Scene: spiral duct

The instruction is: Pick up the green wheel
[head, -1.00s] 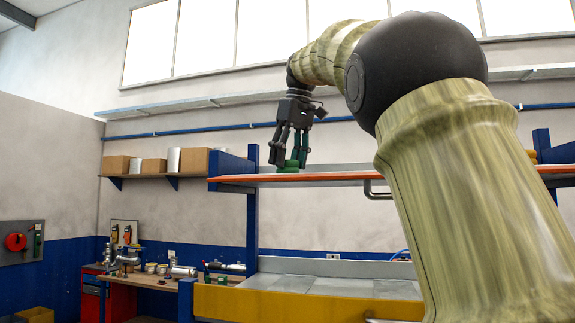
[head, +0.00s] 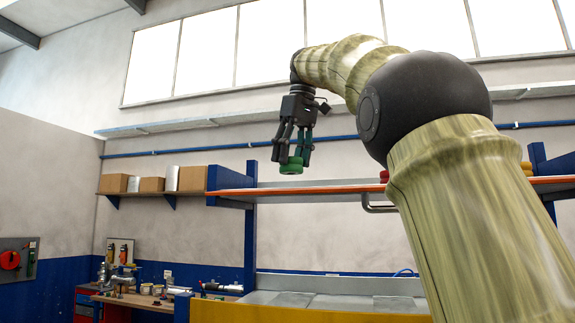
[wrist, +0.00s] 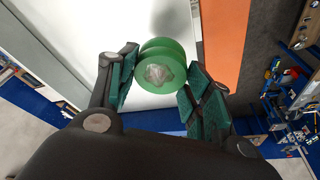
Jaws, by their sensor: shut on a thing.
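The green wheel (head: 291,166) is held between the fingertips of my gripper (head: 293,158), above the orange-edged shelf (head: 330,189) in the head view. In the wrist view the green wheel (wrist: 161,72) shows as a round, grooved piece with a pale centre. The fingers of my gripper (wrist: 155,88) stand on both sides of it, shut on it. Clear space shows between the wheel and the shelf in the head view.
A red item (head: 384,176) sits on the shelf near my arm, and yellow items (head: 527,168) lie farther right. A blue upright (head: 250,230) stands at the shelf's left end. Boxes (head: 152,184) stand on a wall shelf to the left. The air around the gripper is clear.

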